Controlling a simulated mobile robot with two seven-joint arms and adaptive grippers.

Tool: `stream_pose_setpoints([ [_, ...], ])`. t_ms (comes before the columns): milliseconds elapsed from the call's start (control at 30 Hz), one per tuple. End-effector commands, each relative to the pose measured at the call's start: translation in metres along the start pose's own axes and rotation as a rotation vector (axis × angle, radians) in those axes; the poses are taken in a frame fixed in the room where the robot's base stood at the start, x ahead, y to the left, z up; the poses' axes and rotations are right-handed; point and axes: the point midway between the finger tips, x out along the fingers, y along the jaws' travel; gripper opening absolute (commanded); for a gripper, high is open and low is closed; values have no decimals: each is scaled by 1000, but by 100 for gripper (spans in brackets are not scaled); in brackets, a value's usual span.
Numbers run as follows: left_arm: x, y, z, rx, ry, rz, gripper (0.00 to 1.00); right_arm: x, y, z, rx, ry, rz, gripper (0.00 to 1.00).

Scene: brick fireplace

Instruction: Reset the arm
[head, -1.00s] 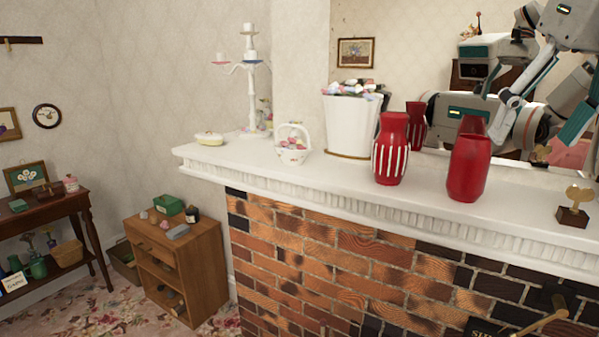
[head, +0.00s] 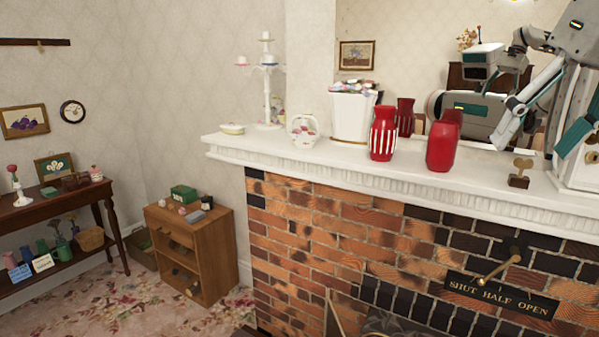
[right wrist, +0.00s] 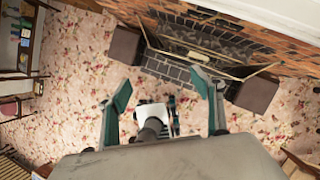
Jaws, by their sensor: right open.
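My right arm comes in at the top right of the head view, in front of the mirror. Its gripper (head: 543,132) hangs above the right part of the mantel, its fingers spread with nothing between them. In the right wrist view the gripper (right wrist: 160,86) shows two teal-padded fingers wide apart and empty, with the floor and hearth far below. My left gripper is not seen directly in either view.
A small wooden shelf (head: 205,262) stands left. The flowered floor (head: 90,300) has free room.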

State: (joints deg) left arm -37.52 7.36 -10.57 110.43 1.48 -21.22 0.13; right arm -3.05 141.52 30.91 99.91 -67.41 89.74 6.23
Motion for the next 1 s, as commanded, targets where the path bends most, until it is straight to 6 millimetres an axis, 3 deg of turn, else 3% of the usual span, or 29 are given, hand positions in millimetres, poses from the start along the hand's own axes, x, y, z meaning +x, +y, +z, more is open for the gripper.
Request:
stream_pose_setpoints([
  [267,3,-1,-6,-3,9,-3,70,55,-34,8,99,0,277,66],
  [600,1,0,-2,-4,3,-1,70,160,-85,8,401,-69,729,66],
  [867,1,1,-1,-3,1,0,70,252,-124,-14,752,-153,990,66],
  [1000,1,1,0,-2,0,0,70,307,-142,-38,975,-198,1084,66],
])
